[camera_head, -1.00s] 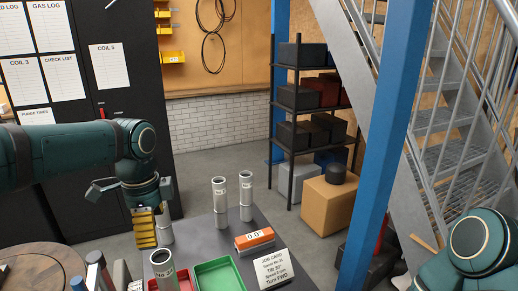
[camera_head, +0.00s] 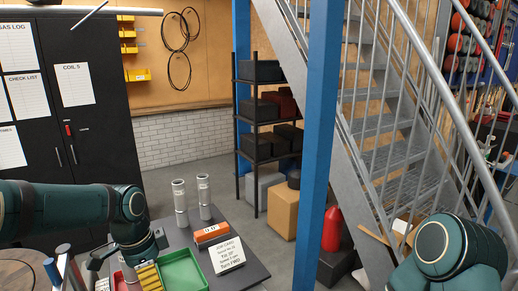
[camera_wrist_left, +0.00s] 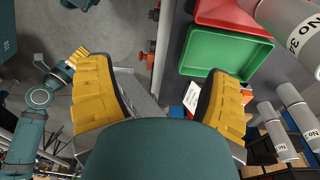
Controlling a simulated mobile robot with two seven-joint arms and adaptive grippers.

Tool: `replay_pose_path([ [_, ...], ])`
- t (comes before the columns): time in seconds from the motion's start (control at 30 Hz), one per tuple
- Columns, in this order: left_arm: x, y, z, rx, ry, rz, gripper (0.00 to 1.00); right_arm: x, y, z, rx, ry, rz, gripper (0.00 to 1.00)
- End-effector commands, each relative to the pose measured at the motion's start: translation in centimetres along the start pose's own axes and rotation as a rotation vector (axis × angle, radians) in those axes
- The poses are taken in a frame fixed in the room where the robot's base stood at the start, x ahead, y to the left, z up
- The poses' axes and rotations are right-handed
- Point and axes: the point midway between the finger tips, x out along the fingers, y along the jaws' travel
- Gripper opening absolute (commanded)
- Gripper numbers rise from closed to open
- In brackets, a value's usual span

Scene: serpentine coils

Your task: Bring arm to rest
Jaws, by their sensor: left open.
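My left arm comes in from the left in the head view. Its gripper (camera_head: 147,277) hangs low at the left edge of the work table, beside the green tray (camera_head: 183,268), and is partly cut off by the frame. In the left wrist view its two yellow fingers (camera_wrist_left: 160,98) are spread wide with nothing between them. My right arm shows only as a teal joint (camera_head: 446,243) at the lower right in the head view. In the left wrist view a small yellow-fingered gripper (camera_wrist_left: 76,57), seemingly my right one, shows at the left; its opening is too small to judge.
Two grey tubes (camera_head: 180,204) stand at the table's back. An orange-topped meter (camera_head: 211,234) and a job card (camera_head: 227,255) lie near them. A red tray (camera_wrist_left: 232,15) adjoins the green one. A blue post (camera_head: 318,150) rises right of the table; grey floor lies between.

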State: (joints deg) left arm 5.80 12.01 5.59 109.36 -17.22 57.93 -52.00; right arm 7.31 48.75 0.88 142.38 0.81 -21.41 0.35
Motion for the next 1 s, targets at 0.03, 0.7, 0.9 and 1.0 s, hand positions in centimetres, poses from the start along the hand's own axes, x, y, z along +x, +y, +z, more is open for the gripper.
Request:
replay_pose_path([
  [0.03,3.0,0.5,-0.8,-0.048,0.022,0.022,0.80,0.1,0.0,0.0,-0.001,0.000,-0.001,0.47],
  [0.7,31.1,15.7,-2.1,-1.152,0.230,0.151,0.80,0.0,0.0,0.0,0.000,0.000,0.000,0.47],
  [0.9,32.8,16.5,-1.4,-1.215,0.235,0.144,0.80,1.1,0.4,0.5,-0.003,-0.009,-0.001,0.47],
  [1.0,32.9,16.5,-1.4,-1.214,0.234,0.145,0.80,1.1,0.4,0.5,-0.003,-0.011,-0.001,0.47],
])
